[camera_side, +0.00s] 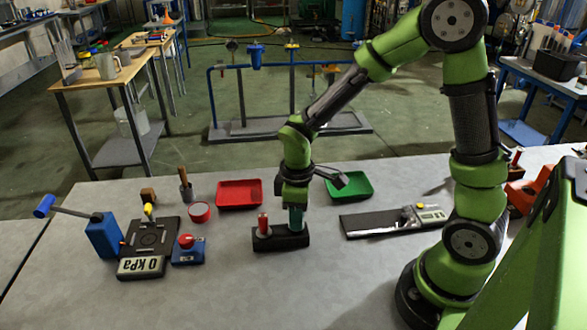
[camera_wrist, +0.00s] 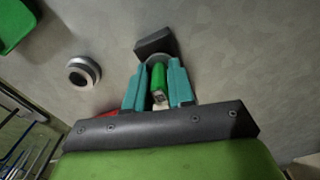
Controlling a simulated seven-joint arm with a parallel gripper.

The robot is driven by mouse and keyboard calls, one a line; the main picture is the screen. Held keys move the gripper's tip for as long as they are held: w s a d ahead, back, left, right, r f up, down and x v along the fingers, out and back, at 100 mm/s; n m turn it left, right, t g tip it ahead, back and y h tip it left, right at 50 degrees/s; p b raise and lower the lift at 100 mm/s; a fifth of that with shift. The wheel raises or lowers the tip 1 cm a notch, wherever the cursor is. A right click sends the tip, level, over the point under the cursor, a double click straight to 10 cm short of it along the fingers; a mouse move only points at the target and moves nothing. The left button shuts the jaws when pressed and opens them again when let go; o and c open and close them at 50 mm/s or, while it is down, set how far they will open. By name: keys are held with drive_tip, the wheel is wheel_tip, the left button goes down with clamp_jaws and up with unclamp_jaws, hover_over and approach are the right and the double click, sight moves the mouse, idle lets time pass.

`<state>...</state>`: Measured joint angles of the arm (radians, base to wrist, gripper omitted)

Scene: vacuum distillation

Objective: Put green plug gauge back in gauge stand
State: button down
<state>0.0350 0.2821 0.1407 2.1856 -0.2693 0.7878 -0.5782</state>
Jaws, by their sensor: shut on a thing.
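The gauge stand (camera_side: 270,243) is a dark block on the grey table, with a red plug gauge (camera_side: 263,226) upright at its left end. My gripper (camera_side: 296,224) points down over the stand's right end, its teal fingertips close to the stand's top. In the wrist view my gripper (camera_wrist: 159,90) is shut on the green plug gauge (camera_wrist: 159,82), which lies between the two fingers. Part of a dark block (camera_wrist: 154,42) shows just beyond it. The fingers hide the green gauge in the side view, and I cannot tell whether its lower end is inside the stand.
A red tray (camera_side: 240,194) and a green tray (camera_side: 349,186) lie behind the stand. A digital caliper (camera_side: 408,218) on a dark mat is at right. A 0 kPa display (camera_side: 141,266), a blue block with red knob (camera_side: 187,252) and a red ring (camera_side: 200,212) are at left.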

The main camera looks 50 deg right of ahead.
drive_tip(key=shift+f, duration=0.7)
idle(0.5)
idle(0.5)
drive_tip(key=shift+c, duration=1.6)
unclamp_jaws()
drive_tip(key=shift+r, duration=0.1)
drive_tip(key=shift+r, duration=3.4)
